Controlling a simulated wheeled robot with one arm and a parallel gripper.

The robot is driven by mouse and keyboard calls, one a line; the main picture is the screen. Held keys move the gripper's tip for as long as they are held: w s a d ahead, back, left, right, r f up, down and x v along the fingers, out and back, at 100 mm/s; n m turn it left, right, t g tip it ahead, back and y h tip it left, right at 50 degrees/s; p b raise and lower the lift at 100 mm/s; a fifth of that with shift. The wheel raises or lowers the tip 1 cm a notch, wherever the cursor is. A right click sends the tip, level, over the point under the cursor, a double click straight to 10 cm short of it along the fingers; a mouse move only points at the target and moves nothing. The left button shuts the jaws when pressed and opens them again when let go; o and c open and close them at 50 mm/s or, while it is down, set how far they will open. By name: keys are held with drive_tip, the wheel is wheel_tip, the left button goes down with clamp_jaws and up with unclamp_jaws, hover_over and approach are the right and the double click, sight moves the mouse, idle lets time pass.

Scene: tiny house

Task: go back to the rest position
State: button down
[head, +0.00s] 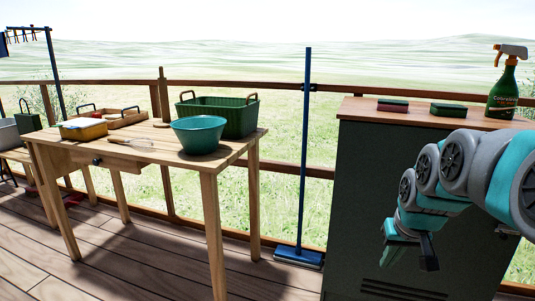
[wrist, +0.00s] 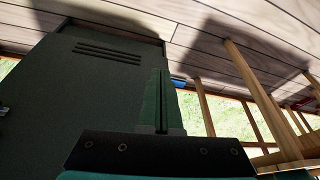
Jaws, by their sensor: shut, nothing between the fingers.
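My gripper (head: 408,258) hangs low at the right of the head view, in front of the dark green cabinet (head: 365,190). It is empty. In the wrist view its two fingers (wrist: 160,100) stand together in the middle with only a thin line between them, so they are shut. My arm bends down from the right edge of the head view. The cabinet also fills the left of the wrist view (wrist: 70,85), upside down.
A wooden table (head: 222,163) on the left bears a teal bowl (head: 198,135), a green crate (head: 235,116) and a yellow box (head: 83,129). A blue broom (head: 304,160) stands between table and cabinet. A spray bottle (head: 503,92) and two sponges (head: 393,105) are on the cabinet. Wooden railings enclose the deck.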

drive_tip(key=s+a+f+g, duration=0.2)
drive_tip(key=s+a, duration=0.3)
drive_tip(key=s, duration=0.3)
drive_tip(key=s+a+f+n+g, duration=0.1)
drive_tip(key=s+a+f, duration=0.3)
drive_tip(key=s, duration=0.5)
drive_tip(key=s+a+f+n+g, duration=0.1)
drive_tip(key=s+a+f+g, duration=0.1)
drive_tip(key=s+a, duration=0.3)
drive_tip(key=s+f, duration=0.1)
drive_tip(key=s, duration=0.3)
drive_tip(key=shift+a+g, duration=0.4)
